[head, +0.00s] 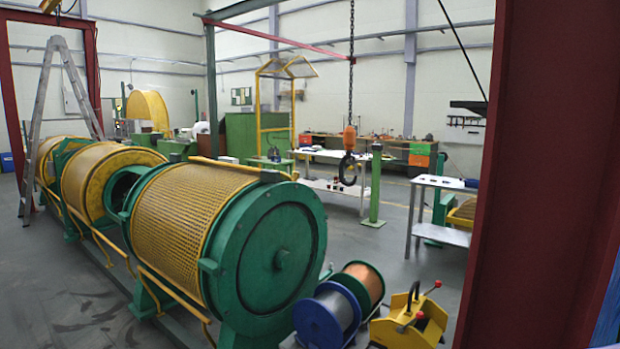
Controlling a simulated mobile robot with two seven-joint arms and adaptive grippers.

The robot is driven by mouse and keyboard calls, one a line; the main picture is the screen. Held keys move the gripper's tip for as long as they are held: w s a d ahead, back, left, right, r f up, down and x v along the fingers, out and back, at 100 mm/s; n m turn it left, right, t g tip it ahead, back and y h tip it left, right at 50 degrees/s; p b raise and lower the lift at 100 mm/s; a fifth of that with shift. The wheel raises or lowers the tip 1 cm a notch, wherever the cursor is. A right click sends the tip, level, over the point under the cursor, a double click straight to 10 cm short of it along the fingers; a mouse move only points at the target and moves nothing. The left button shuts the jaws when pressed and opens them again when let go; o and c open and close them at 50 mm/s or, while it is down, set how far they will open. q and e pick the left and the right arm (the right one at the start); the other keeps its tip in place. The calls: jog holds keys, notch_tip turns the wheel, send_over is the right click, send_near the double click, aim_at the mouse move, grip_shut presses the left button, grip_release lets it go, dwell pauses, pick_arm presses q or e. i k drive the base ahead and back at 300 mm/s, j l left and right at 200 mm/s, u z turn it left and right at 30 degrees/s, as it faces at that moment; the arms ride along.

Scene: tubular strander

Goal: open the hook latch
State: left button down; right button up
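A black crane hook (341,170) with an orange block (349,137) above it hangs from a chain (351,60) right of the middle of the head view. It hangs in the air at about the height of the white tables behind it. The latch across its mouth is too small to make out, so I cannot tell if it is open or shut. Neither of my grippers shows in the head view.
The green and yellow strander (200,215) fills the left. A dark red column (540,170) blocks the right. Grey floor (385,255) shows below the hook.

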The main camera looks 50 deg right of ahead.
aim_at(355, 168)
jog(key=i+u, duration=0.1)
jog(key=u, duration=10)
jog(key=i+j, duration=0.1)
jog(key=j+z, duration=0.15)
jog(key=j, duration=0.2)
jog(key=i+j+z, duration=0.3)
jog(key=i+j, duration=0.15)
jog(key=j, duration=0.2)
jog(key=i+j+z, duration=0.15)
jog(key=i+j, duration=0.1)
jog(key=j, duration=0.1)
